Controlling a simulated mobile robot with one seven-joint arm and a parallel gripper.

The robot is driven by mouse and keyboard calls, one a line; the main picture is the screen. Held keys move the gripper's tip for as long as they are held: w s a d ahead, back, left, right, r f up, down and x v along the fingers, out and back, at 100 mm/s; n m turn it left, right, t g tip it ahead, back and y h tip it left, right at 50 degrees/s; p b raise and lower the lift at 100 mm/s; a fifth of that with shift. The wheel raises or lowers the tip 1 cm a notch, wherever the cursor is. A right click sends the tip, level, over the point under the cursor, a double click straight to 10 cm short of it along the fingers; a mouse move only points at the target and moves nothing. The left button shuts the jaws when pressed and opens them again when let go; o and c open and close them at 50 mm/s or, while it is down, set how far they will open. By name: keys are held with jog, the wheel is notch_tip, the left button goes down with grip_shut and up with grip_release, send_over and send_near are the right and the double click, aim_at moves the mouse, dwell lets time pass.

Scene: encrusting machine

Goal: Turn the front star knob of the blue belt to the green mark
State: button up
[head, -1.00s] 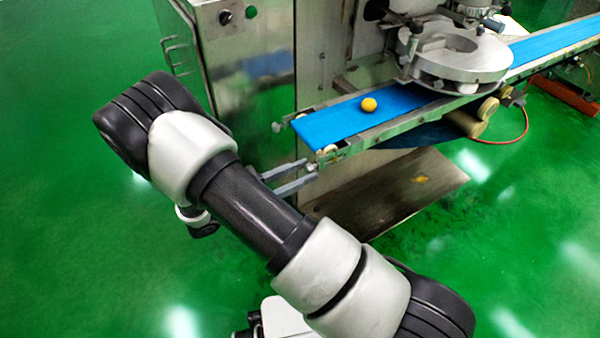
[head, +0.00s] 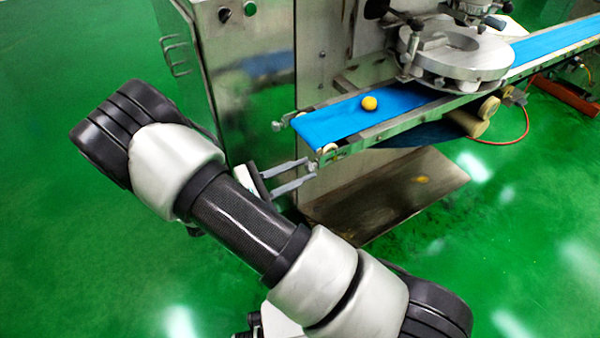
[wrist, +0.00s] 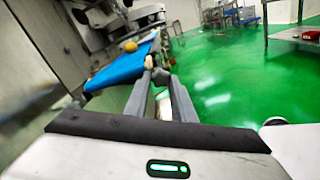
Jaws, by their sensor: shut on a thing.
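The blue belt (head: 335,122) runs on a metal frame from the machine, with a yellow-orange ball (head: 369,103) on it; both also show in the wrist view, the belt (wrist: 122,66) and the ball (wrist: 130,46). The front star knob (head: 312,166) is at the near corner of the belt's end, small and partly covered by my fingertips. My gripper (head: 311,168) reaches in from the lower left and is shut on this knob. In the wrist view my gripper (wrist: 161,76) has its two fingers on either side of the knob. I cannot make out the green mark.
A second knob (head: 277,126) sticks out at the far side of the belt's end. The steel cabinet (head: 235,90) stands close to the left of my gripper. A metal base plate (head: 385,205) lies below the belt.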

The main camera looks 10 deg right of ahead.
jog(key=m+b, duration=0.1)
jog(key=m, duration=0.6)
jog(key=shift+w+a+b, duration=0.1)
jog(key=shift+b, duration=0.2)
jog(key=m, duration=0.6)
jog(key=shift+r+m+b, duration=0.2)
jog(key=shift+m+b, duration=0.1)
jog(key=shift+m, duration=0.1)
jog(key=m, duration=0.5)
jog(key=shift+r, duration=0.1)
jog(key=m, duration=0.5)
jog(key=o, duration=1.1)
jog(key=shift+c, duration=0.2)
